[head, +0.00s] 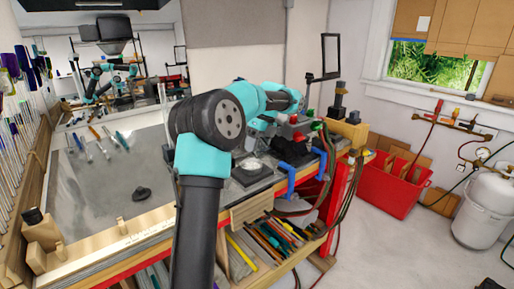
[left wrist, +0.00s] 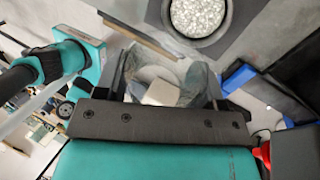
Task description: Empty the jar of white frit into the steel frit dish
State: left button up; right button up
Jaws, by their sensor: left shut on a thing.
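My left gripper (left wrist: 165,88) is shut on a clear glass jar (left wrist: 150,73), which sits between its two fingers. A white patch shows on or in the jar; I cannot tell whether it is frit or a label. The round steel frit dish (left wrist: 229,22) is beyond the fingers in the left wrist view, full of white grains (left wrist: 197,14). In the head view the white grains (head: 252,164) show in the dish on a dark block. There my left arm hides most of the gripper, and I cannot make out the jar. My right gripper is not in view.
A dark knob-like piece (head: 140,194) lies on the grey bench top (head: 98,205). Blue clamps (head: 290,178) stand right of the dish. Several coloured rods fill a shelf (head: 270,240) below. A red bin (head: 395,185) stands on the floor at right.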

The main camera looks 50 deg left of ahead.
pick_arm(q)
jog(key=y, duration=0.1)
jog(key=r+y, duration=0.1)
jog(key=y, duration=0.1)
jog(key=shift+r+n+y, duration=0.2)
jog(key=shift+n+y, duration=0.1)
jog(key=y, duration=0.1)
jog(key=r+y, duration=0.1)
jog(key=shift+n+y, duration=0.3)
notch_tip(320, 180, up, 3)
jog(key=n+y, duration=0.1)
jog(key=y, duration=0.5)
